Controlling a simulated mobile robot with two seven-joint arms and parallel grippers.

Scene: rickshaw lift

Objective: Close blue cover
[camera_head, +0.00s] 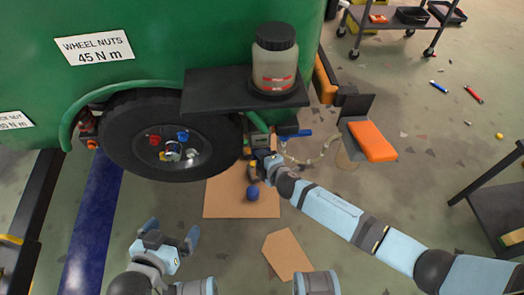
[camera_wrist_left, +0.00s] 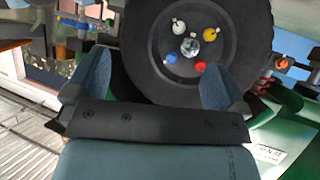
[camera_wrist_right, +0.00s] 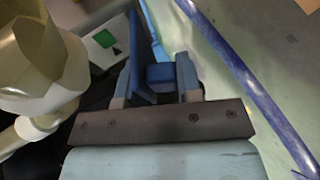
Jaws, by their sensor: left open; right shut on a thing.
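My right gripper (camera_head: 258,165) is low beside the wheel, under the black shelf's edge. In the right wrist view, its fingers close on a small blue piece (camera_wrist_right: 160,75); I cannot tell whether this is the blue cover. In the head view, a round blue cap-like thing (camera_head: 253,193) shows over the cardboard just below that gripper; whether it rests there is unclear. A blue lever-like part (camera_head: 296,134) sits to the gripper's upper right. My left gripper (camera_head: 172,233) is open and empty, in front of the wheel (camera_head: 118,140); the wheel also shows between its fingers in the left wrist view.
A black shelf (camera_head: 215,92) on the green body (camera_head: 190,40) holds a jar (camera_head: 274,60). Cardboard sheets (camera_head: 225,205) lie on the floor. An orange block (camera_head: 373,141) is on a stand at right.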

